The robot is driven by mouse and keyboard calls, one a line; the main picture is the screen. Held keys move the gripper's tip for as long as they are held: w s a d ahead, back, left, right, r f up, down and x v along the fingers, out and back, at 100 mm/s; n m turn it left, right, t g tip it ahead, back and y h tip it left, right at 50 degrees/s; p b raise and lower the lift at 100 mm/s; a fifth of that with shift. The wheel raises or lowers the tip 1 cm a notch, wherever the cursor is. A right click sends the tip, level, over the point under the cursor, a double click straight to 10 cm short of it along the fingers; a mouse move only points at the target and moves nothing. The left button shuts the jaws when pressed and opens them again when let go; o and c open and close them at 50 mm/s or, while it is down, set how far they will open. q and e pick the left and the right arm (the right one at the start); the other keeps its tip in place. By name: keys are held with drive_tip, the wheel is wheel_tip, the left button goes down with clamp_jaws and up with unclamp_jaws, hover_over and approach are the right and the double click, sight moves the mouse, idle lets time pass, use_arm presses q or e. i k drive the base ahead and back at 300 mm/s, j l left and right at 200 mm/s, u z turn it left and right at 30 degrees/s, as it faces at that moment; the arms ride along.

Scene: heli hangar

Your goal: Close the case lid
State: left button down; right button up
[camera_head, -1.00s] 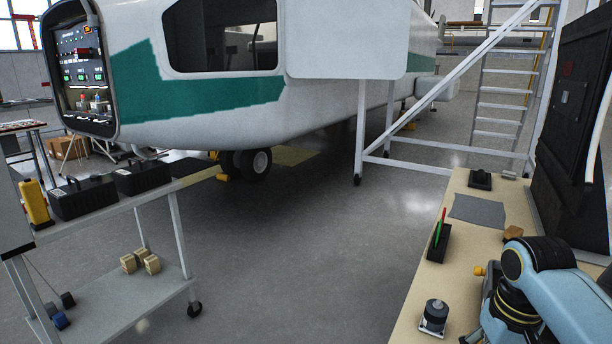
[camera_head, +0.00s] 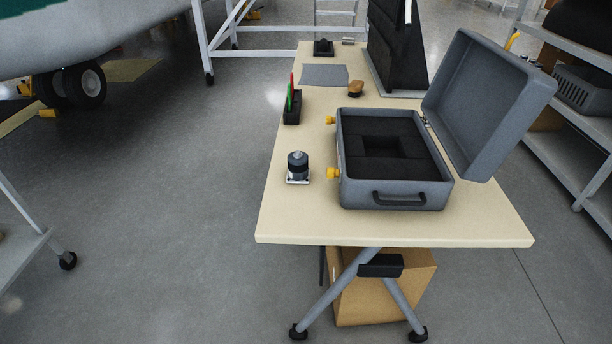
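The grey case (camera_head: 395,195) stands on the near part of the wooden table (camera_head: 300,228). Its lid (camera_head: 487,100) is open, tilted up and back to the right of the case body. The inside is lined with black foam with a square recess in the middle. A black handle is on the near side, and two yellow latches (camera_head: 333,174) stick out on the left side. Neither of my grippers is in view.
A dark cylindrical part (camera_head: 298,165) stands left of the case. Farther back are a black holder (camera_head: 291,108) with red and green tools, a grey mat (camera_head: 325,75) and a brown object (camera_head: 355,89). A shelf (camera_head: 575,140) stands at right.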

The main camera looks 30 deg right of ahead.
sight(482, 98)
drive_tip(key=k+l+z, duration=0.1)
drive_tip(key=l, duration=0.3)
drive_tip(key=k+l+z, duration=0.1)
drive_tip(key=l, duration=0.3)
drive_tip(key=k+l+z, duration=0.1)
drive_tip(key=k+l, duration=0.15)
drive_tip(key=l, duration=0.2)
drive_tip(key=k+l, duration=0.1)
drive_tip(key=l, duration=0.3)
drive_tip(key=k+l+z, duration=0.15)
drive_tip(key=l, duration=0.3)
drive_tip(key=l+z, duration=0.1)
drive_tip(key=l, duration=0.3)
drive_tip(key=k, duration=0.05)
